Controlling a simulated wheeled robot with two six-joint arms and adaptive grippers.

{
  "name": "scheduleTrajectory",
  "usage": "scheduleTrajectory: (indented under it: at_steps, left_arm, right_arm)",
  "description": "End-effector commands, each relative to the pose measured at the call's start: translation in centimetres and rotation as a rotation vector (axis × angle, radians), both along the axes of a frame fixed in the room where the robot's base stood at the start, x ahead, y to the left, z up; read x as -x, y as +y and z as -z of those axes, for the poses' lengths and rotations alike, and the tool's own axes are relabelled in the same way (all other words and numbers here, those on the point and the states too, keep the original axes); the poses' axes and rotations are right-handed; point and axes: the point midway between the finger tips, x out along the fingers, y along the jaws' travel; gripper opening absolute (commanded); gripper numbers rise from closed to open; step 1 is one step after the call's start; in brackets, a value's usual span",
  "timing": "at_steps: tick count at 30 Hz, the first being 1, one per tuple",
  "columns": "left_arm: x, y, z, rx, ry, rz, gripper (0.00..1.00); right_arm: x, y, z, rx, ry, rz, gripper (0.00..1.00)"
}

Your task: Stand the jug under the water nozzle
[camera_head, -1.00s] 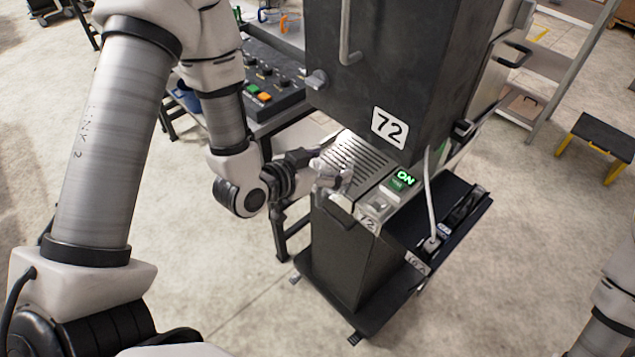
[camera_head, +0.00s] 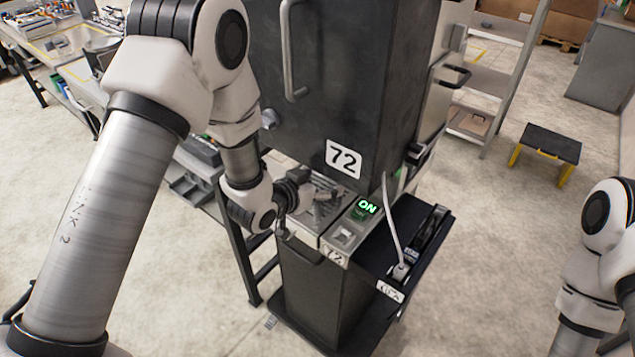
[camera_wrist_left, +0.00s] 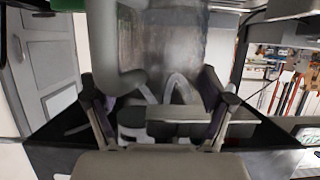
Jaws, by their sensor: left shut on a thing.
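The dispenser (camera_head: 335,80) is a dark cabinet marked 72, with a slatted drip tray (camera_head: 318,183) beneath it. My left gripper (camera_head: 312,205) is at the left part of this tray, under the cabinet's lower edge. In the left wrist view, my left gripper (camera_wrist_left: 160,118) is shut on the handle of a see-through greyish jug (camera_wrist_left: 170,45). In the head view I cannot make out the jug clearly. The water nozzle is hidden behind the cabinet front, so I cannot tell how the jug lines up with it. My right gripper is out of view.
A lit green ON sign (camera_head: 367,206) and a small light switch plate (camera_head: 342,236) sit right of the tray. A black-topped step stool (camera_head: 551,143) stands on open floor at right.

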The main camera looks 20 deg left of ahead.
Motion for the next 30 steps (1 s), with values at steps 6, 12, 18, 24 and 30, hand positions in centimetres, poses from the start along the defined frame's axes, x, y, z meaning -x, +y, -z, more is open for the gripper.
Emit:
scheduleTrajectory:
  at_steps: [6,12,18,24,30]
  left_arm:
    - [0.0,0.0,0.1,0.000,-0.001,0.000,0.31]
    - [0.0,0.0,0.2,0.000,-0.001,0.000,0.31]
    - [0.0,0.0,0.6,0.000,-0.001,0.000,0.31]
    - [0.0,0.0,1.0,0.000,-0.001,0.000,0.31]
    - [0.0,0.0,1.1,0.000,-0.001,0.000,1.00]
  right_arm:
    - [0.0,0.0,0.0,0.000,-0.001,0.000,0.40]
    - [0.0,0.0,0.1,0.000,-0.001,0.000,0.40]
    - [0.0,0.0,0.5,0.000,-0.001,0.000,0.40]
    - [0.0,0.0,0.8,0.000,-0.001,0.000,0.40]
    - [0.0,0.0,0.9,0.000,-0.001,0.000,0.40]
